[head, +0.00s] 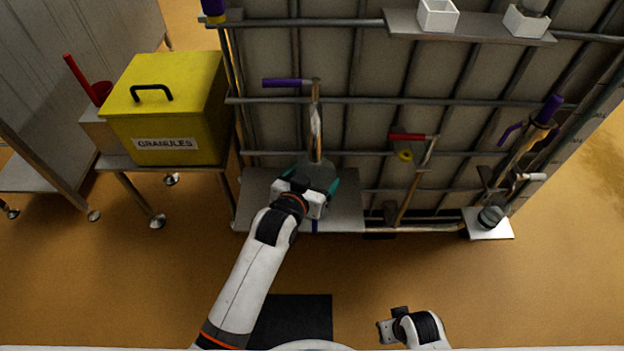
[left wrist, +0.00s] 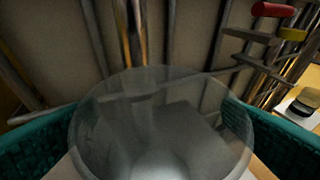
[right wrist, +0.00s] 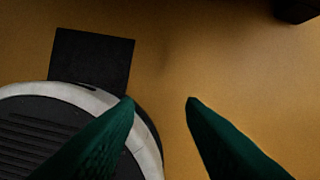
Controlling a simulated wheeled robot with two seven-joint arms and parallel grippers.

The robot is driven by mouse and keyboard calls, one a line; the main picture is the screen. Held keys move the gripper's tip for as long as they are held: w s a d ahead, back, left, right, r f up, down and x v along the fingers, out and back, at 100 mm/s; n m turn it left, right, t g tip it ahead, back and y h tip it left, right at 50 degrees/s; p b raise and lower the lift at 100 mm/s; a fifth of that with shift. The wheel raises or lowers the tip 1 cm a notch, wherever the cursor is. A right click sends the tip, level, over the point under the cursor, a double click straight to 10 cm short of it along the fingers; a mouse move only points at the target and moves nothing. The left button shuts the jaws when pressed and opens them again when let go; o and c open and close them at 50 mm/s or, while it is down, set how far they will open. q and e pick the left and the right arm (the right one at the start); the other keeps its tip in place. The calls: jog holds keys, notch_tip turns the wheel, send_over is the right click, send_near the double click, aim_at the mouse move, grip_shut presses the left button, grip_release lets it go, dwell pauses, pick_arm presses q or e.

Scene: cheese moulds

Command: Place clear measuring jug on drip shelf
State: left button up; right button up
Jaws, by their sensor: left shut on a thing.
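The clear measuring jug (left wrist: 160,120) fills the middle of the left wrist view, between the green fingers of my left gripper. In the head view the jug (head: 318,172) shows as a grey see-through shape just past my left gripper (head: 316,184), over the grey drip shelf (head: 347,205) at the foot of the rack. My left gripper is shut on the jug. I cannot tell whether the jug touches the shelf. My right gripper (right wrist: 160,100) is open and empty over the floor, with its green fingers apart.
The rack (head: 370,100) rises behind the shelf, with hanging tools including a red-handled one (head: 407,137). A yellow granules box (head: 165,105) stands on a side table at left. A small white plate (head: 488,224) holds a dark round thing at right. The shelf's right part is bare.

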pick_arm(q)
jog(key=shift+f, duration=0.1)
jog(key=o, duration=1.1)
